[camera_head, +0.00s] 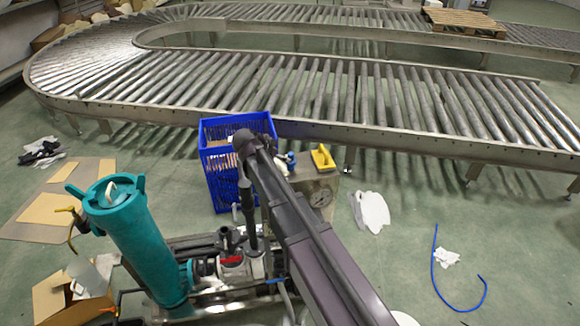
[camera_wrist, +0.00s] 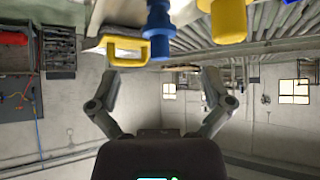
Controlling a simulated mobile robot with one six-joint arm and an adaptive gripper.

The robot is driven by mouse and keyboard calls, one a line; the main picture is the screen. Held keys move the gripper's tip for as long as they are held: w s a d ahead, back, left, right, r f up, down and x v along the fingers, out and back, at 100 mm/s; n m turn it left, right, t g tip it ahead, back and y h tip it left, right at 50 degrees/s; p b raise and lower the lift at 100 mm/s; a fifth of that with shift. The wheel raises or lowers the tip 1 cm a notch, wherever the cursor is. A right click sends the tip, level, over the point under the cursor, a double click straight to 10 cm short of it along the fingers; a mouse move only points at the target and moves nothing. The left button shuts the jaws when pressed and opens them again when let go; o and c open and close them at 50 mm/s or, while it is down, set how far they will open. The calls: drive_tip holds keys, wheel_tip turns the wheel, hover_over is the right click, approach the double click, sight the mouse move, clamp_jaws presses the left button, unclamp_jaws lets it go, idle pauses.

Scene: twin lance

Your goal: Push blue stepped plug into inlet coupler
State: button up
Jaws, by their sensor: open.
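In the wrist view a blue stepped plug (camera_wrist: 160,32) shows at the top edge, partly cut off, beyond and between my fingers. My gripper (camera_wrist: 160,76) is open, its two fingers spread wide with nothing between them. The plug appears apart from both fingers. In the head view a small blue item (camera_head: 291,157), perhaps this plug, shows beside my arm on the small metal bench (camera_head: 318,179). I cannot pick out my gripper clearly in the head view. I cannot identify the inlet coupler with certainty in either view.
A yellow stepped part (camera_wrist: 228,20) and a yellow handled piece (camera_wrist: 125,48) flank the plug. A blue crate (camera_head: 224,180) stands behind my arm. A teal cylinder (camera_head: 139,240) stands at left; the roller conveyor (camera_head: 300,95) runs behind.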

drive_tip(key=shift+b+x, duration=0.5)
drive_tip(key=shift+x, duration=0.65)
drive_tip(key=shift+d+b+x, duration=0.15)
drive_tip(key=shift+b+x, duration=0.7)
drive_tip(key=shift+x, duration=0.45)
drive_tip(key=shift+d+b+x, duration=0.15)
drive_tip(key=shift+b+x, duration=0.7)
drive_tip(key=shift+x, duration=0.5)
drive_tip(key=shift+r, duration=0.25)
drive_tip(key=c, duration=1)
